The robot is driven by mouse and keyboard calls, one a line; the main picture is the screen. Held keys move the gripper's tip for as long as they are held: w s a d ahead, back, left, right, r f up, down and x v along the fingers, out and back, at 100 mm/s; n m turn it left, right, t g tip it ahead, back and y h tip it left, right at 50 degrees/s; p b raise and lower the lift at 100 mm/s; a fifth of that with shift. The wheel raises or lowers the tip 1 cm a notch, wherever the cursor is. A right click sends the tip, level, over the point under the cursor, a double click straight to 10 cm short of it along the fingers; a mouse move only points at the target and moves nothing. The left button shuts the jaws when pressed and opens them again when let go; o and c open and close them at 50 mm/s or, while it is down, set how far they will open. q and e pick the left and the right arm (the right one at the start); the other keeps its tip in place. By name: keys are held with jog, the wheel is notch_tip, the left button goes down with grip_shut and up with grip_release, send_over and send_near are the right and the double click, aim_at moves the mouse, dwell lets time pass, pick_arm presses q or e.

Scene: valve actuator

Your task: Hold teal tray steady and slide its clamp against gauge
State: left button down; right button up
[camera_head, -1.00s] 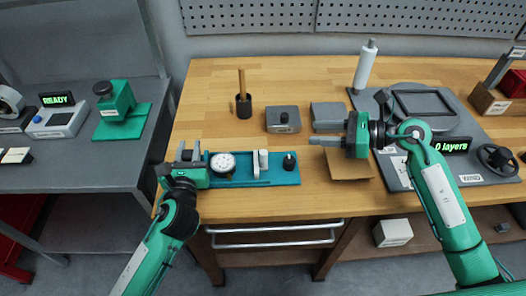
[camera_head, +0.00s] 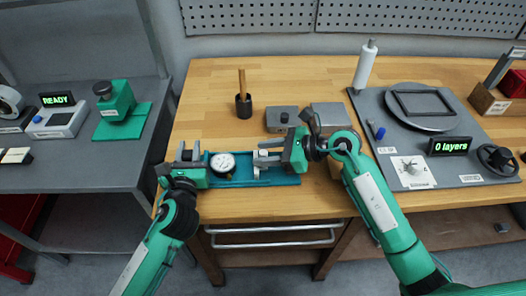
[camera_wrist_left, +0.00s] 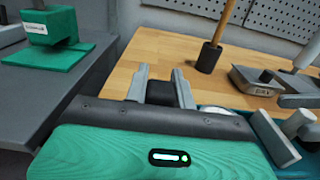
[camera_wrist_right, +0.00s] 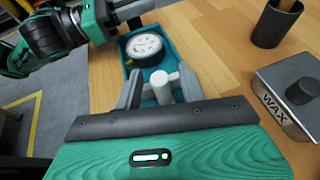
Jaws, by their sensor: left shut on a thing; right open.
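The teal tray (camera_head: 237,181) lies on the wooden bench near its front edge. A round white-faced gauge (camera_head: 222,163) sits in its left part, and shows in the right wrist view (camera_wrist_right: 145,46). My left gripper (camera_head: 188,156) is shut on the tray's left end, gripping a dark part (camera_wrist_left: 160,92) there. The pale clamp (camera_wrist_right: 160,86) stands in the tray to the right of the gauge, with a gap between them. My right gripper (camera_head: 262,158) is open, with its fingers on both sides of the clamp. The tray's dark knob is hidden behind the right gripper in the head view.
A grey wax tin (camera_head: 283,119) and another grey block (camera_head: 330,114) stand behind the tray. A black cup with a wooden stick (camera_head: 243,105) stands further back. A grey board with a frame (camera_head: 425,105) lies to the right. Bench left of the cup is clear.

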pick_arm(q)
jog(key=shift+f, duration=0.15)
pick_arm(e)
jog(key=shift+w+a+f, duration=0.1)
jog(key=shift+a+f, duration=0.1)
jog(key=shift+a, duration=0.25)
grip_shut()
jog(key=a, duration=0.5)
jog(key=shift+a, duration=0.35)
grip_release()
jog(key=shift+d, duration=0.1)
